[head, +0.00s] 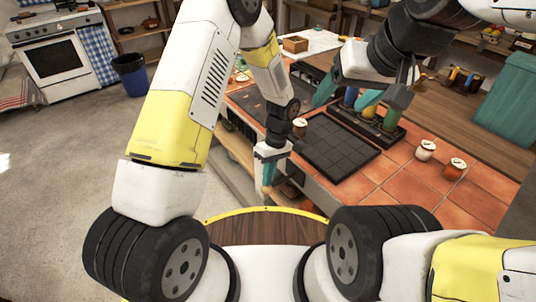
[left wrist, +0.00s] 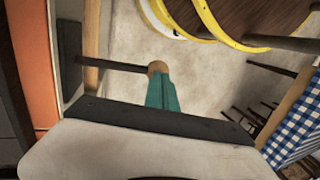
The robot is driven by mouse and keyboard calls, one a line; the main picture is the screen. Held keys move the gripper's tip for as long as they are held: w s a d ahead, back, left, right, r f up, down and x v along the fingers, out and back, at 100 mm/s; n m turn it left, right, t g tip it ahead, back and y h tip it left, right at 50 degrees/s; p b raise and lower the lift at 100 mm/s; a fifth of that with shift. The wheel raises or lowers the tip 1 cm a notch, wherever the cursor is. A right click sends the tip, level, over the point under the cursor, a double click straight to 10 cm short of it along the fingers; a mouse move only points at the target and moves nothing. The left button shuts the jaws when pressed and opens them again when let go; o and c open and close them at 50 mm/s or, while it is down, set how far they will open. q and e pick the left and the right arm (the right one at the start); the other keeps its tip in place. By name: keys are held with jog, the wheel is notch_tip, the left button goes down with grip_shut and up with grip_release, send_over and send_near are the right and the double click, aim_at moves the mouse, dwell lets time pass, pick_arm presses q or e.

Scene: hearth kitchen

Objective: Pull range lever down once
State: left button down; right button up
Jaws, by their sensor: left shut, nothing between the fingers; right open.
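A dark lever rod with a tan knob (left wrist: 157,67) shows in the left wrist view, reaching out from a dark upright plate (left wrist: 69,60) at the counter's side. My left gripper (left wrist: 161,88) is shut and empty, its teal fingertips at the knob in that view. I cannot tell whether they touch it or only overlap it. In the head view the left gripper (head: 268,178) points down beside the counter's front edge, and I cannot make out the lever clearly there. My right gripper (head: 347,98) is open above the counter, fingers spread.
A black gridded plate (head: 335,146) lies on the tiled counter (head: 400,180). Coloured bottles (head: 390,118) stand behind it, and two lidded jars (head: 425,149) (head: 455,169) stand to its right. A white stove (head: 58,60) and a bin (head: 130,75) are far left. The floor at left is open.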

aim_at(264, 192)
pick_arm(q)
jog(key=f, duration=0.1)
jog(key=f+t+h, duration=0.1)
jog(key=a+f+h, duration=0.1)
jog(key=shift+s+t, duration=0.3)
jog(key=shift+s, duration=0.05)
jog(key=shift+f, duration=1.5)
jog(key=shift+s+f, duration=0.15)
jog(key=shift+f, duration=0.15)
jog(key=shift+a, duration=0.1)
notch_tip(264, 192, up, 14)
jog(key=a, duration=0.2)
jog(key=shift+r, duration=0.15)
jog(key=shift+a+r, duration=0.1)
